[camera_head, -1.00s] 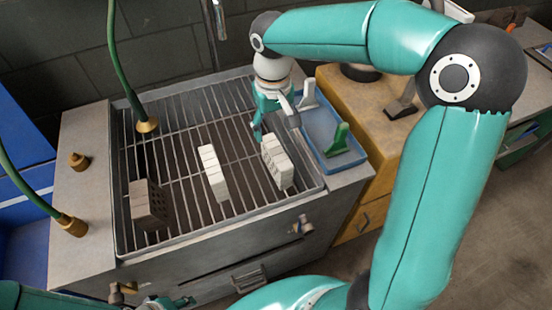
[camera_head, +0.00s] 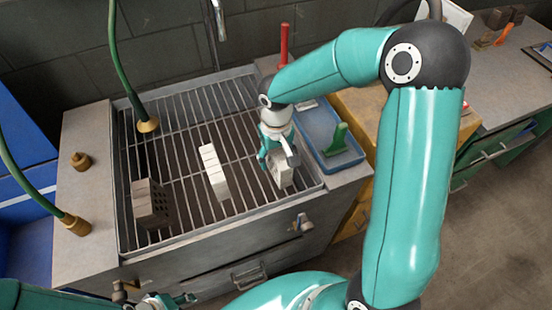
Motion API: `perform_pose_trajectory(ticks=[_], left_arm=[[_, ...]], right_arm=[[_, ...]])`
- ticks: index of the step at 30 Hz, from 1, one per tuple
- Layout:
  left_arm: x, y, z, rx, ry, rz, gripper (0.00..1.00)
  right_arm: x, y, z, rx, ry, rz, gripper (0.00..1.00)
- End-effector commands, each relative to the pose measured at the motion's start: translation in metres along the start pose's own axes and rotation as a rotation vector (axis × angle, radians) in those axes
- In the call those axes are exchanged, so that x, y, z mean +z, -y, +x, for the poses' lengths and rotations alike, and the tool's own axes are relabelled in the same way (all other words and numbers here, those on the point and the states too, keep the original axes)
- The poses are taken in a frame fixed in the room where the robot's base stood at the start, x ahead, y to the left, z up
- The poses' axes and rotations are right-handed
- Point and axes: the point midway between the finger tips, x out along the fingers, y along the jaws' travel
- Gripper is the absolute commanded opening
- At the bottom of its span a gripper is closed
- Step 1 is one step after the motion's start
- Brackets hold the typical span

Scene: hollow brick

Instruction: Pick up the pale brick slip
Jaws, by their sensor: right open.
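Two pale pieces lie on the metal grate. One narrow pale piece (camera_head: 214,172) stands near the middle, clear of any gripper. The other, a pale block (camera_head: 283,178), is at the right of the grate, partly hidden by my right gripper. I cannot tell for sure which is the brick slip. My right gripper (camera_head: 278,160) is open, pointing down at the right pale block, its fingers overlapping the block's upper part in the picture; contact cannot be told. My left gripper (camera_head: 172,301) shows only partly at the bottom edge.
A dark brick with holes (camera_head: 151,203) lies on the grate (camera_head: 181,140) at the left. A blue tray (camera_head: 318,117) with a green item (camera_head: 338,140) sits just right of the grate. Two hoses hang at the left; brass fittings stand on the left ledge.

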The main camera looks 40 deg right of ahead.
Motion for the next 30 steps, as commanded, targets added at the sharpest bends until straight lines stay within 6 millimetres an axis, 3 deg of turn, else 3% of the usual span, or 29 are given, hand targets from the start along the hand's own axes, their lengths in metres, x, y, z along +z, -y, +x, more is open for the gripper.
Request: perform_pose_trajectory(ticks=[5,16,30], left_arm=[[0.0001,0.0001,0.0002,0.000,0.000,0.000,0.40],[0.0001,0.0001,0.0002,0.000,0.000,0.000,0.40],[0.0001,0.0002,0.0006,0.000,0.000,0.000,0.40]], right_arm=[[-0.0001,-0.0001,-0.0002,0.000,0.000,0.000,0.62],[-0.0002,-0.0001,-0.0006,0.000,-0.001,0.000,0.01],[-0.0012,0.0000,-0.0069,0.001,-0.003,0.000,0.00]])
